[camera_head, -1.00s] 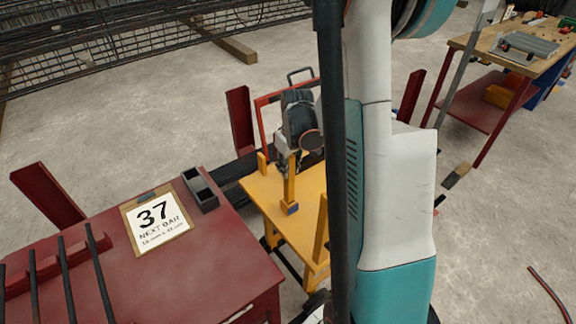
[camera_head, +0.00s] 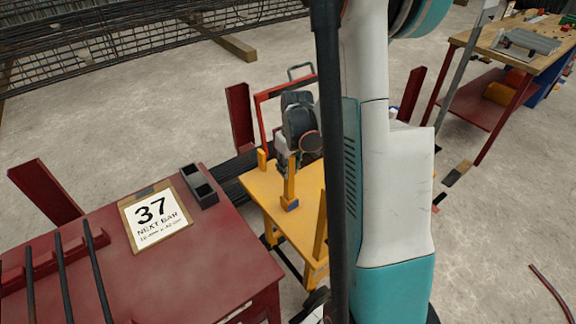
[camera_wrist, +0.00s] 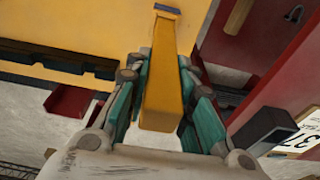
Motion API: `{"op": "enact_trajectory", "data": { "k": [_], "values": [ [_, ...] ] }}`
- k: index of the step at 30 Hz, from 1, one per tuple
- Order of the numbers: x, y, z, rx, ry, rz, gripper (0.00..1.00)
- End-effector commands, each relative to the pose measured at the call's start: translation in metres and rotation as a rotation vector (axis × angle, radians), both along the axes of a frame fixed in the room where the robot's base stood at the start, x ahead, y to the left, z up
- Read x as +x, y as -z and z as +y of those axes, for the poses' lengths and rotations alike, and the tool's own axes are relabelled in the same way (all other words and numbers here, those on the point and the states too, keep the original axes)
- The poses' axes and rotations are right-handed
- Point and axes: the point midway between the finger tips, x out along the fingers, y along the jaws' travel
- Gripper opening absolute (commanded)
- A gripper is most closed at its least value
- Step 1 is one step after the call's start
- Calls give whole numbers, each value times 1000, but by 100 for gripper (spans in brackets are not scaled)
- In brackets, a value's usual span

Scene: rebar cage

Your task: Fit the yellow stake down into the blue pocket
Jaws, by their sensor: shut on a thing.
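The yellow stake (camera_head: 290,186) stands roughly upright over the yellow table (camera_head: 262,186), below my gripper (camera_head: 293,155). The blue pocket (camera_head: 291,204) is a small block on that table, at the foot of the stake. In the wrist view my gripper (camera_wrist: 164,85) is shut on the yellow stake (camera_wrist: 163,75), with a teal-lined finger on each side. The stake's far end meets the blue pocket (camera_wrist: 167,8) at the top edge. I cannot tell how deep it sits. My arm hides part of the table in the head view.
A second yellow post (camera_head: 320,228) stands at the yellow table's right edge, and a short yellow post (camera_head: 262,160) at its back left. A red table (camera_head: 220,262) with a 37 sign (camera_head: 153,218), a dark double box (camera_head: 200,186) and black bars is left. A workbench (camera_head: 487,38) is far right.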

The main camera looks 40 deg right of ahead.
Motion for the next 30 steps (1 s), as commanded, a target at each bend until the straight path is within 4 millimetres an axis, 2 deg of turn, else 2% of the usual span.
{"op": "enact_trajectory", "data": {
  "k": [30],
  "values": [
    [0,22,0,0,0,0,0]
  ]
}}
